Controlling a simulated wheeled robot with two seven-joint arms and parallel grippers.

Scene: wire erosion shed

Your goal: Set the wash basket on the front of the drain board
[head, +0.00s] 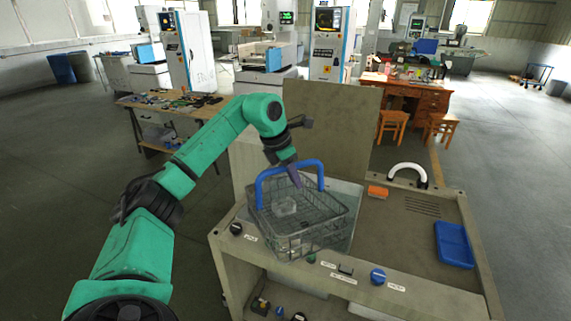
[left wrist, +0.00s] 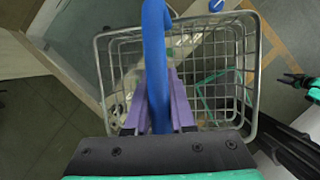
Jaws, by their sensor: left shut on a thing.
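The wash basket (head: 300,228) is a grey wire basket with a blue arched handle, and a small pale piece shows inside it. My left gripper (head: 295,180) is shut on the top of the handle from above. In the left wrist view the handle runs between the purple fingers, with the wire basket (left wrist: 243,95) below. In the head view the basket overlaps the tank opening and the unit's front edge; I cannot tell its exact height. The drain board (head: 400,240) is the flat beige top to the right, with slots towards its back.
On the board are an orange block (head: 377,192) at the back left and a blue tray (head: 454,245) at the right. A white arched spout (head: 407,170) stands behind. Knobs, including a blue one (head: 377,276), line the front panel. The board's middle and front are clear.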

